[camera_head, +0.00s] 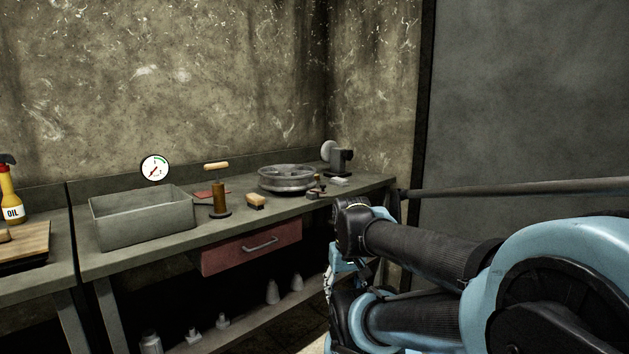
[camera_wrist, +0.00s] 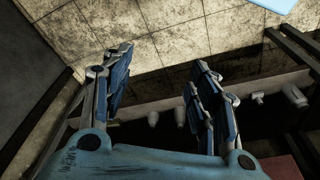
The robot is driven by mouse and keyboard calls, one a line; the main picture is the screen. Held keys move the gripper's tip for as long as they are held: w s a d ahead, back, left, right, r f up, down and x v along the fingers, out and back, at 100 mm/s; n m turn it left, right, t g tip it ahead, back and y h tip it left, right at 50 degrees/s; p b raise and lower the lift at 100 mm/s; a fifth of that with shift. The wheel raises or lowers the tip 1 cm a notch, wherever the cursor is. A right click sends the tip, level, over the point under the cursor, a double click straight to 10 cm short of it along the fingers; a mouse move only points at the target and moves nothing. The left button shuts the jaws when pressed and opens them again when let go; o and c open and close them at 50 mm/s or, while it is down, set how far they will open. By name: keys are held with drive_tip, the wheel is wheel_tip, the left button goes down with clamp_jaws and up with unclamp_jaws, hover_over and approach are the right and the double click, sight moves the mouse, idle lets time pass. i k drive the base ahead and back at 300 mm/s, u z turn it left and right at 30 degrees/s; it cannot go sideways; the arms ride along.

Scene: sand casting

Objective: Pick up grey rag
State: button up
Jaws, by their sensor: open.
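I cannot make out a grey rag for certain in either view. A small pale grey item (camera_head: 340,181) lies at the right end of the workbench, below the small grinder-like machine, but it is too small to tell what it is. My gripper (camera_wrist: 162,68) is open and empty in the wrist view, its blue-and-black fingers spread wide above the floor. In the head view my arm is at the right, in front of the bench's right end, and its gripper hangs low, partly hidden by the arm.
The workbench (camera_head: 130,262) carries a grey metal box (camera_head: 145,228), a gauge (camera_head: 155,168), a wooden-handled tool (camera_head: 219,200), a brush (camera_head: 255,201), a round metal casting (camera_head: 287,179) and the machine (camera_head: 342,158). A red drawer (camera_head: 250,250) sits below. Several bottles stand on the lower shelf (camera_head: 250,322).

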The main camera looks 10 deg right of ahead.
sight(336, 181)
drive_tip(key=k, duration=0.65)
drive_tip(key=z, duration=0.5)
drive_tip(key=i, duration=1.4)
drive_tip(key=u, duration=0.45)
